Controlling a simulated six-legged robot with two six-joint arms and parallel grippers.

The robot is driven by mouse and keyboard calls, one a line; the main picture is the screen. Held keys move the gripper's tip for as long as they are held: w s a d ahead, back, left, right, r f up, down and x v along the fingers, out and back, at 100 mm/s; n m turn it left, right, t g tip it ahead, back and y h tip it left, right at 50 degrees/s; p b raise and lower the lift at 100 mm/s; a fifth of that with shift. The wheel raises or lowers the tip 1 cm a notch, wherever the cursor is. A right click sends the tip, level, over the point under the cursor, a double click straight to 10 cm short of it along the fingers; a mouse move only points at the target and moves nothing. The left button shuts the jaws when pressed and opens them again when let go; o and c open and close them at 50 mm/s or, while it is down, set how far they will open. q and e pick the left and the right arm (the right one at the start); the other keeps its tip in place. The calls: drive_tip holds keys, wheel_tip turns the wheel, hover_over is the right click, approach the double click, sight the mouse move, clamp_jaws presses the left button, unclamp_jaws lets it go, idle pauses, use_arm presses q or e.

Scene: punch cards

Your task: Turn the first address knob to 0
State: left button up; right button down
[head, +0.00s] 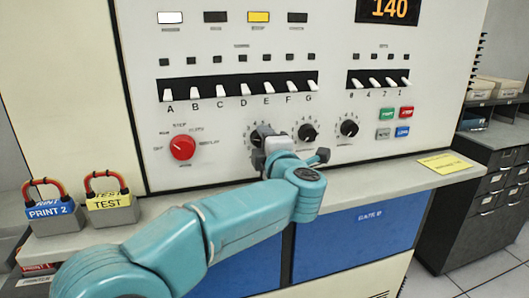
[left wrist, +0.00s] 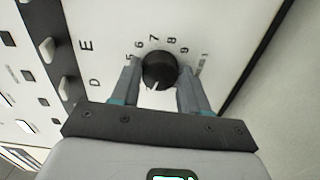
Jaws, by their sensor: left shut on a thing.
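The first address knob (head: 257,132) is the leftmost of three black knobs on the white panel, mostly hidden by my left gripper (head: 264,138) in the head view. In the left wrist view, the knob (left wrist: 160,68) sits between the two fingers of my left gripper (left wrist: 159,82), which is shut on it. Digits 5 to 9 show around its far side. Its white mark points down in that view, toward the gripper's palm. The digits on that side are hidden, so I cannot read its setting. My right gripper is not in view.
The second knob (head: 308,133) and third knob (head: 349,128) stand close to the right. A red selector knob (head: 182,147) is at left. White toggle switches (head: 243,89) line the panel above. A ledge (head: 385,180) below carries a yellow note (head: 445,163).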

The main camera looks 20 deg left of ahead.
use_arm(q)
drive_tip(key=shift+n+b, duration=3.55)
drive_tip(key=shift+n, duration=2.65)
drive_tip(key=o, duration=1.1)
drive_tip(key=shift+c, duration=0.2)
drive_tip(key=shift+r, duration=0.1)
